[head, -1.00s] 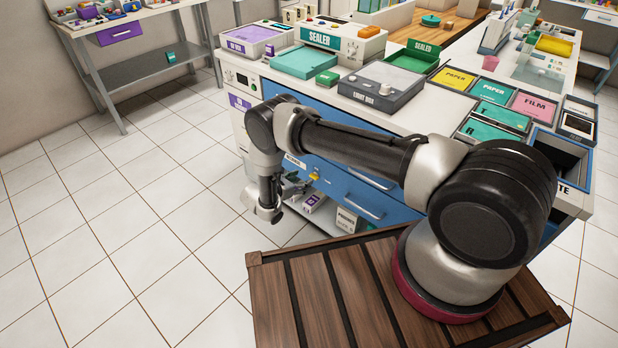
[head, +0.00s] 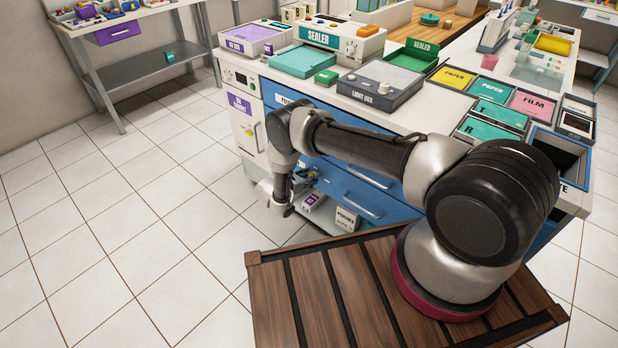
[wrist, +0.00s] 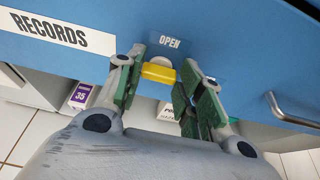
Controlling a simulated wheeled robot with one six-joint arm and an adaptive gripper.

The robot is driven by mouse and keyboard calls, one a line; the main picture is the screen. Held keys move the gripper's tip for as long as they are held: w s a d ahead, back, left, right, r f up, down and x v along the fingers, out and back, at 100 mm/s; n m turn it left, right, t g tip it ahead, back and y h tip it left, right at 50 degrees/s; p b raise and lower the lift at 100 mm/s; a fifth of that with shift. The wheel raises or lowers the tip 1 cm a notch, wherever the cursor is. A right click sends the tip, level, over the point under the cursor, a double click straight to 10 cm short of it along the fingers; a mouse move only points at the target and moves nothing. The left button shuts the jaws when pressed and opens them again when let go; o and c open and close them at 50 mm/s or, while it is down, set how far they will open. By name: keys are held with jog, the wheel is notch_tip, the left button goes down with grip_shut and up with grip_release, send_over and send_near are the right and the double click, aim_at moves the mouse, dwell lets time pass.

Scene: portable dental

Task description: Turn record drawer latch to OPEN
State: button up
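The record drawer latch (wrist: 159,72) shows in the wrist view as a yellow bar on a pale round base, set on the blue drawer front. The bar lies roughly crosswise in the picture, below a blue OPEN label (wrist: 170,41). A white RECORDS label (wrist: 57,29) is to the left. My gripper (wrist: 163,64) is open, its green-padded fingers on either side of the bar. The left finger is very close to the bar's left end; I cannot tell if it touches. In the head view, my gripper (head: 303,182) is at the cabinet front, and my arm hides the latch.
A metal drawer handle (wrist: 292,115) is right of the gripper. White boxes stand below, one with a purple label (wrist: 80,95). The light box (head: 380,88) and sealer (head: 340,40) stand on the counter above. The tiled floor (head: 130,230) to the left is clear.

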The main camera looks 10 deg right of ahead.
dwell(0.3)
jog(key=m+t, duration=0.2)
jog(key=m, duration=0.2)
jog(key=s+f+m+t+y, duration=0.1)
jog(key=m+t, duration=0.1)
jog(key=m, duration=0.2)
jog(key=d+m+t, duration=0.1)
jog(key=m+t, duration=0.2)
jog(key=m, duration=0.2)
jog(key=shift+s+f, duration=0.15)
jog(key=shift+f, duration=0.2)
dwell(0.3)
jog(key=shift+m, duration=0.3)
jog(key=o, duration=1)
jog(key=shift+s+a, duration=0.1)
jog(key=v, duration=1.1)
jog(key=shift+s+f, duration=0.15)
jog(key=shift+s, duration=0.3)
